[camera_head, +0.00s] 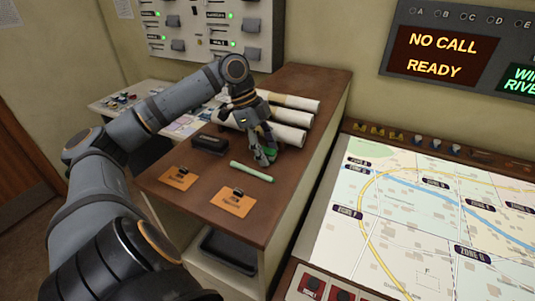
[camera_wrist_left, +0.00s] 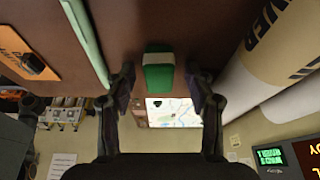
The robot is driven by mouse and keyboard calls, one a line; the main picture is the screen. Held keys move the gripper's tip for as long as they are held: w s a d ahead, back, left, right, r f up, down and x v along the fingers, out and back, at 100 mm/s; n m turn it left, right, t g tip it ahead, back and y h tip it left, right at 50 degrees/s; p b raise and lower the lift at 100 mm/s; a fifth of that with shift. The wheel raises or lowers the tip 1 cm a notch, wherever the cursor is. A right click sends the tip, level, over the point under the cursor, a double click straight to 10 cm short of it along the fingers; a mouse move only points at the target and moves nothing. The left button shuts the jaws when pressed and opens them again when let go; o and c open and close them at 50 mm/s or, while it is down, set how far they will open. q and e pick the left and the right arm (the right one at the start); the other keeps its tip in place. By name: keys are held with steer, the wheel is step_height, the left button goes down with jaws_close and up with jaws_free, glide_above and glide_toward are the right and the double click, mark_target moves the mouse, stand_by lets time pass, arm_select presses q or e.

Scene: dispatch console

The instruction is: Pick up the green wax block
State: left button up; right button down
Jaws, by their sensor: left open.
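The green wax block (camera_wrist_left: 159,78) lies on the brown counter top. It has a pale cap or band at one end in the left wrist view. In the head view it is a small green patch (camera_head: 271,153), mostly hidden by my left gripper (camera_head: 264,155). My left gripper is open, with one fingertip at each side of the block in the left wrist view (camera_wrist_left: 160,80). There are gaps between the fingers and the block, and nothing is held. My right gripper is not in view.
A pale green stick (camera_head: 252,172) lies beside the gripper. Rolled papers (camera_head: 290,102) lie just behind it. A dark box (camera_head: 209,144) and two orange cards (camera_head: 233,201) (camera_head: 178,178) share the counter. A lit map panel (camera_head: 420,220) is at the right.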

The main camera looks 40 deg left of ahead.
mark_target(273, 151)
arm_select(q)
steer(key=shift+s, duration=0.1)
steer(key=c, duration=0.5)
jaws_close()
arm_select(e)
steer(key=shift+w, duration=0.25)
arm_select(q)
steer(key=shift+r, duration=0.1)
